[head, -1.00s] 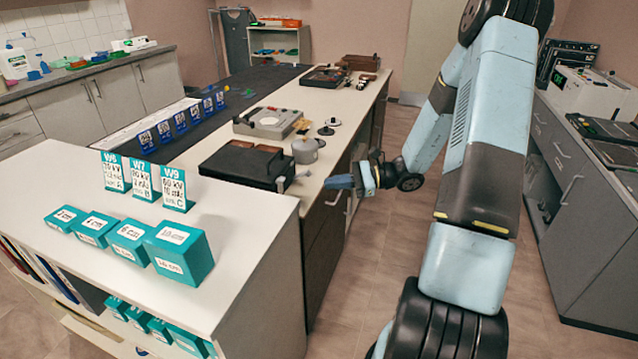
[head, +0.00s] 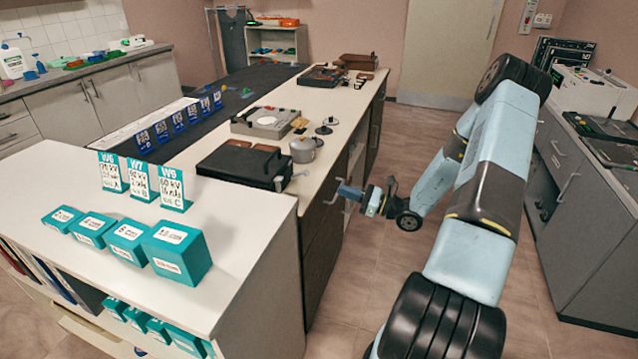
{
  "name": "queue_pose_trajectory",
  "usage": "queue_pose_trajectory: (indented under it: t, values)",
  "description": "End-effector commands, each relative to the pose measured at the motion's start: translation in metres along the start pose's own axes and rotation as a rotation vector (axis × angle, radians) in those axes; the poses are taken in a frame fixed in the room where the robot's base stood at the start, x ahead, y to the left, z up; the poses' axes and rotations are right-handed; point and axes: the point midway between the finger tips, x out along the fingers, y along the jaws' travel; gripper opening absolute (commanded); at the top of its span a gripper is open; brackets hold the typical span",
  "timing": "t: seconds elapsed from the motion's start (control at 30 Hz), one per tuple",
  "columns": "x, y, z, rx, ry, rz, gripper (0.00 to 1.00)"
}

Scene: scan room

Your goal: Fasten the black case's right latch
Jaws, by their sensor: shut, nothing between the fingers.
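The black case (head: 236,163) lies flat on the white counter, its lid down and brown pads on its top. A small grey latch (head: 279,184) shows at the end of its front face nearest me; it is too small to tell whether it is fastened. My gripper (head: 343,191) is shut and empty, with blue fingers pointing left toward the case. It hangs over the aisle just off the counter's front edge, clearly apart from the case and the latch.
A grey pot (head: 304,150) stands just behind the case. A grey device (head: 266,122) and a black stand (head: 323,129) are farther back. Teal boxes (head: 177,252) and upright cards (head: 171,188) stand on the near counter (head: 245,235). The aisle floor (head: 385,250) is clear.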

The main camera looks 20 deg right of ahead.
Motion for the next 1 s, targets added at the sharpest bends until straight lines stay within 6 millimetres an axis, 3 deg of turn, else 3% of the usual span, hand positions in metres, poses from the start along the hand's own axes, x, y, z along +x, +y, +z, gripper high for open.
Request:
queue_pose_trajectory:
  t: [0.17,0.63,1.0]
  values:
    - [0.012,0.000,0.000,-0.001,0.000,0.002,0.00]
    - [0.083,0.001,0.000,-0.001,0.000,0.003,0.00]
    - [0.100,0.000,0.000,-0.001,0.000,0.000,0.00]
